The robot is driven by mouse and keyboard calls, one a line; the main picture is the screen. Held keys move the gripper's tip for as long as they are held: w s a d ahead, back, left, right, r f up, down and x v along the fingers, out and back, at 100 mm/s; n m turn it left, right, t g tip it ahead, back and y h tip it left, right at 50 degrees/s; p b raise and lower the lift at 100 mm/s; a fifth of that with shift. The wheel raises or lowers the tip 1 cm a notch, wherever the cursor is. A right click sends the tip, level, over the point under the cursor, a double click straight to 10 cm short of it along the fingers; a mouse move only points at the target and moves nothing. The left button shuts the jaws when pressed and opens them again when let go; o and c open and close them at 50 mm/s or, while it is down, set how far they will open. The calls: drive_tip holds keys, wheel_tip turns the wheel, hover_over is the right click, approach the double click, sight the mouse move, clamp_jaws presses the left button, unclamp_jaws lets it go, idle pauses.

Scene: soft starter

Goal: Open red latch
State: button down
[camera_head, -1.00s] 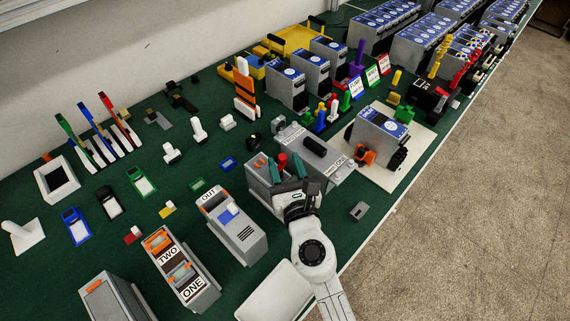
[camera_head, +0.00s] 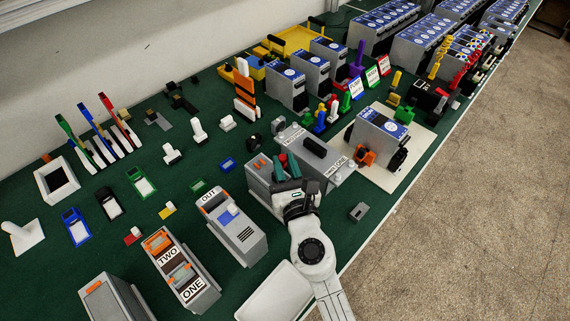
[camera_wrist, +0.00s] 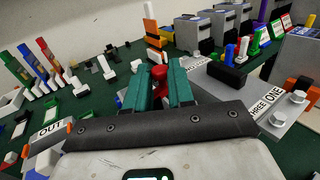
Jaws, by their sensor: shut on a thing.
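My gripper (camera_head: 281,168) has teal fingers and is at the grey box (camera_head: 260,182) near the table's front edge. In the wrist view my gripper (camera_wrist: 157,88) is shut on the red latch (camera_wrist: 159,73), a small red piece showing between the two fingers. The fingers and wrist hide most of the latch and part of the box. In the head view the latch is hardly visible behind the fingers.
The grey box labelled OUT (camera_head: 232,225) stands just left of my gripper. A grey unit with a black handle (camera_head: 314,147) adjoins on the right. A white tray (camera_head: 276,291) lies in front. A small grey block (camera_head: 358,212) is to the right.

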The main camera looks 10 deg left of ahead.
drive_tip(key=shift+w+f+n+g+y+b, duration=0.1)
drive_tip(key=shift+n+g+y+b, duration=0.4)
drive_tip(key=shift+y, duration=0.3)
drive_tip(key=shift+w+n+g+y+b, duration=0.1)
drive_tip(key=shift+n+g+y+b, duration=0.2)
drive_tip(key=shift+n+y+b, duration=0.4)
drive_tip(key=shift+w+n+g+y+b, duration=0.2)
drive_tip(key=shift+n+g+y+b, duration=0.15)
drive_tip(key=shift+n+g+y, duration=0.65)
drive_tip(key=shift+w+a+n+g+y+b, duration=0.1)
drive_tip(key=shift+n+g+y+b, duration=0.5)
drive_tip(key=shift+n+g+y, duration=0.3)
drive_tip(key=shift+w+a+n+g+y+b, duration=0.1)
drive_tip(key=shift+n+g+y+b, duration=0.55)
drive_tip(key=shift+g+y, duration=0.45)
drive_tip(key=shift+n, duration=0.25)
drive_tip(key=c, duration=1)
unclamp_jaws()
drive_tip(key=shift+d, duration=0.15)
drive_tip(key=shift+b+v, duration=0.8)
drive_tip(key=shift+v, duration=4.55)
